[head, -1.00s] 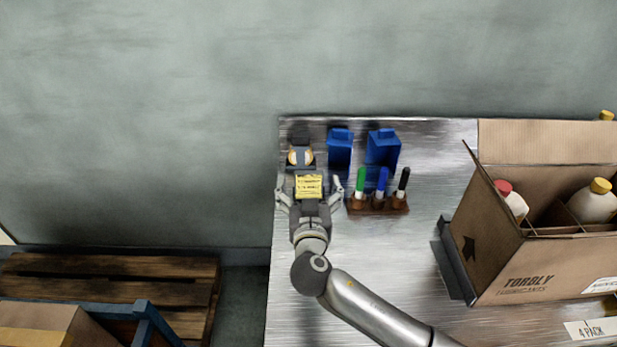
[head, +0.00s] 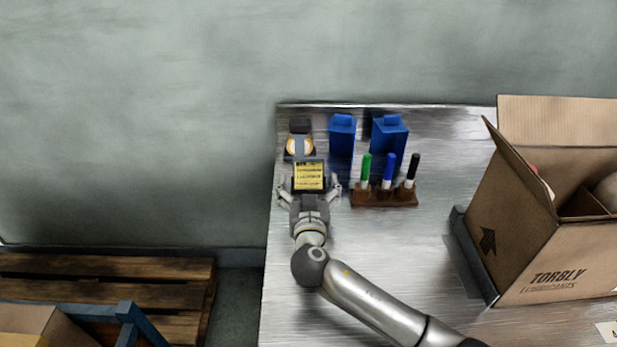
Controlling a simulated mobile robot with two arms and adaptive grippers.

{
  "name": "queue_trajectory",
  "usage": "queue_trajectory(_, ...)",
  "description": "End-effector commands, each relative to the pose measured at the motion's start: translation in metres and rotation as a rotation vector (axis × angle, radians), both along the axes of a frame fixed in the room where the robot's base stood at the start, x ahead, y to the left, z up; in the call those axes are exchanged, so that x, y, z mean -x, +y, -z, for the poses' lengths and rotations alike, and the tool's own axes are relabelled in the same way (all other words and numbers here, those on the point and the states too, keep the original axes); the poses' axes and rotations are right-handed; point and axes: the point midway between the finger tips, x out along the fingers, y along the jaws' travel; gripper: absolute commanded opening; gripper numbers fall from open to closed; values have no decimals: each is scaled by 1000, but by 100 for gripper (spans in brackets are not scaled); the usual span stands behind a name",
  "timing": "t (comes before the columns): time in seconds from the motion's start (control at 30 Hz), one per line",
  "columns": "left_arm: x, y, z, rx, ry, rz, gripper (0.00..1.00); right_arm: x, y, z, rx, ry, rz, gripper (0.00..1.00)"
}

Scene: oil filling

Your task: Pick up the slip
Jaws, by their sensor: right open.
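The slip (head: 309,172) is a small yellow printed paper at the left end of the metal table. It lies on a dark backing whose edge shows around it. My right gripper (head: 309,187) is open, with one finger to the left and one to the right of the slip's near part. Its body is just on the near side of the slip. I see no grip on the paper, and I cannot tell how high the fingers are above it. My left gripper is not in view.
A dark and orange tape-dispenser-like object (head: 300,141) stands just behind the slip. Two blue containers (head: 341,137) and a wooden rack (head: 384,198) with three markers are to the right. A big open carton (head: 520,245) fills the table's right. Bare metal lies between.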

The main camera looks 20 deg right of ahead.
Motion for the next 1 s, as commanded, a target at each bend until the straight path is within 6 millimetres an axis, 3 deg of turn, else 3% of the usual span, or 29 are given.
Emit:
queue_trajectory(0.63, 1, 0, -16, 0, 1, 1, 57, -63, -20, 4, 1, 1, 0, 92)
queue_trajectory(1.0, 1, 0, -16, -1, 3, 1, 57, -70, -22, 6, -1, 2, -1, 91)
